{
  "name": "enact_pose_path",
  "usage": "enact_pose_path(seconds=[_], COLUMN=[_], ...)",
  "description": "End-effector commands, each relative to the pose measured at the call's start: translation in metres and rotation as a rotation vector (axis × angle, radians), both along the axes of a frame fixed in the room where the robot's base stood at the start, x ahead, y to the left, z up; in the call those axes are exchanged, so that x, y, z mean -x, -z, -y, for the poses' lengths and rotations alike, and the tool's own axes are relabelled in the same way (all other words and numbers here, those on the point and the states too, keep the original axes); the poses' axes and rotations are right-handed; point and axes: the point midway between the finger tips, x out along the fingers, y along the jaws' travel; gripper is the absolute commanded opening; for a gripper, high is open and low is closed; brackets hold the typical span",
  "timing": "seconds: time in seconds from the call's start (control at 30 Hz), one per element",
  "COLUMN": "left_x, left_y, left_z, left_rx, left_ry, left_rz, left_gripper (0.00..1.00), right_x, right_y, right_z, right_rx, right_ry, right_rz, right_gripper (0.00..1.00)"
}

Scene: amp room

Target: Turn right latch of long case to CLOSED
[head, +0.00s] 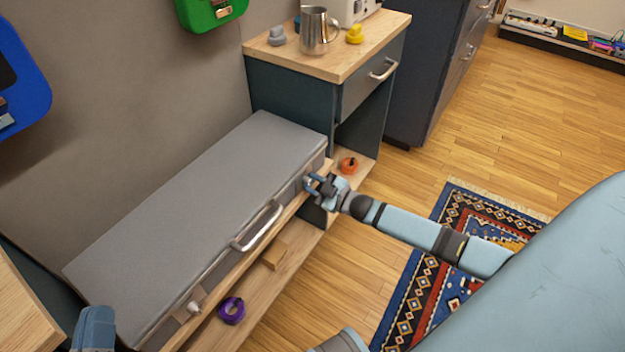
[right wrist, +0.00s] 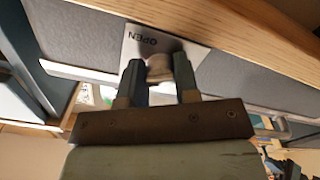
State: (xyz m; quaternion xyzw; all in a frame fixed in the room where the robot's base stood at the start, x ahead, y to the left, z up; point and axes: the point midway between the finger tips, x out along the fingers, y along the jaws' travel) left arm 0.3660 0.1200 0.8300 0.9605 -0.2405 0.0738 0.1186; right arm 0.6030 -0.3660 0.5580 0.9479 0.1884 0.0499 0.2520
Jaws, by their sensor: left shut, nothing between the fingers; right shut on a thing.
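The long grey case (head: 200,205) lies lid shut on a wooden shelf against the wall, its front handle (head: 258,228) facing me. My right gripper (head: 318,184) is at the right end of the case's front. In the right wrist view it (right wrist: 159,75) is shut on the right latch knob (right wrist: 157,66), one finger on each side. The left latch (head: 193,307) shows at the near end. My left gripper (head: 94,328) is shut and empty at the bottom left.
A lower shelf under the case holds a purple ring (head: 231,310), a wooden block (head: 274,254) and an orange item (head: 348,165). A cabinet (head: 365,85) with a metal jug (head: 316,32) stands behind. A patterned rug (head: 440,265) lies on the open floor at right.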

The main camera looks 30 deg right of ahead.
Motion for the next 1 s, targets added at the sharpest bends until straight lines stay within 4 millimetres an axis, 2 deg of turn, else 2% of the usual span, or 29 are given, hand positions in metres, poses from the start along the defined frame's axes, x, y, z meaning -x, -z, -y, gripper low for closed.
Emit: enact_pose_path(seconds=[0.4,1.0], left_x=[-0.004,-0.004], left_y=[0.024,0.029], left_z=[-0.007,-0.008], left_rx=[-0.075,-0.077], left_ry=[-0.026,-0.028], left_rz=[-0.112,-0.120], left_gripper=[0.00,0.00], right_x=[0.000,0.000], right_y=[-0.002,-0.001], right_z=[0.000,0.001], right_rx=[0.365,0.837], right_ry=[0.000,-0.001], right_rz=[0.153,0.347], right_gripper=[0.06,0.06])
